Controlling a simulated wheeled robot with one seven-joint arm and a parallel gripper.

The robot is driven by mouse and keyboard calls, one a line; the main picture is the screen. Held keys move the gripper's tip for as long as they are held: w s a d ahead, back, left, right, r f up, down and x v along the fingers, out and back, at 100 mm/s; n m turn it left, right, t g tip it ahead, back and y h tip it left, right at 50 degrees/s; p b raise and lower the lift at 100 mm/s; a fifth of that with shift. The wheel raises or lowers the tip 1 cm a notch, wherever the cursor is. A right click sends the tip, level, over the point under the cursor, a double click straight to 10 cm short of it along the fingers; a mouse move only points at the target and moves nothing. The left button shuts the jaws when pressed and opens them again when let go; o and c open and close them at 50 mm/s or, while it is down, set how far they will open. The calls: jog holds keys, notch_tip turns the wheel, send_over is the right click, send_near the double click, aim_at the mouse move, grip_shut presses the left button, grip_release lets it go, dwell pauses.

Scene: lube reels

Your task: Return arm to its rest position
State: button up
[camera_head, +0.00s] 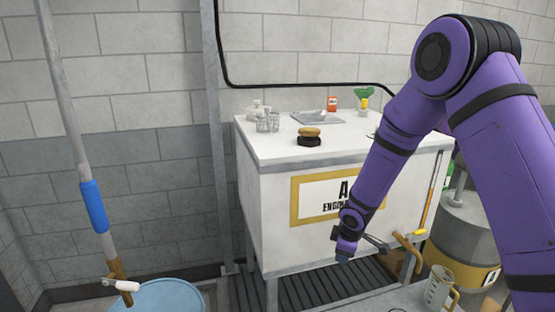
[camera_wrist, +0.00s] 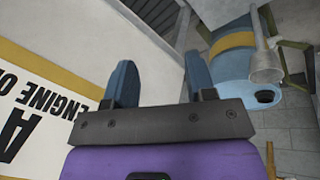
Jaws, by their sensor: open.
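My gripper (camera_head: 343,254) hangs at the end of my purple arm, low in front of the white cabinet (camera_head: 270,225) with the "ENGINE" sign (camera_head: 312,198). In the wrist view my gripper (camera_wrist: 160,85) shows two blue fingers spread apart with nothing between them. Part of the sign (camera_wrist: 40,95) lies to the left of the fingers there, upside down. My arm covers part of the sign and the right side of the cabinet in the head view.
On the cabinet top are a brush-like item (camera_head: 309,134), glass jars (camera_head: 267,122), a tray (camera_head: 317,117) and a green spray bottle (camera_head: 363,100). A measuring jug (camera_head: 438,287) and a grey drum (camera_head: 468,235) stand at right. A blue drum (camera_head: 170,297) stands at lower left.

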jog(key=s+d+r+m+h, duration=0.1)
jog(key=s+d+r+m, duration=0.2)
jog(key=r, duration=0.5)
jog(key=s+d+r+m+t, duration=0.1)
jog(key=s+d+r+m, duration=0.2)
jog(key=r, duration=0.6)
jog(key=s+d+r+m+h, duration=0.1)
jog(key=s+d+r, duration=0.2)
jog(key=s+r, duration=0.35)
jog(key=s+r+m, duration=0.3)
jog(key=s+r, duration=0.3)
jog(key=s, duration=0.5)
jog(key=s+d+r+m+y, duration=0.1)
jog(key=s+r+m, duration=0.3)
jog(key=s, duration=0.8)
notch_tip(320, 180, up, 2)
jog(key=shift+d+r+t+y, duration=0.2)
jog(key=shift+d+t+y, duration=0.1)
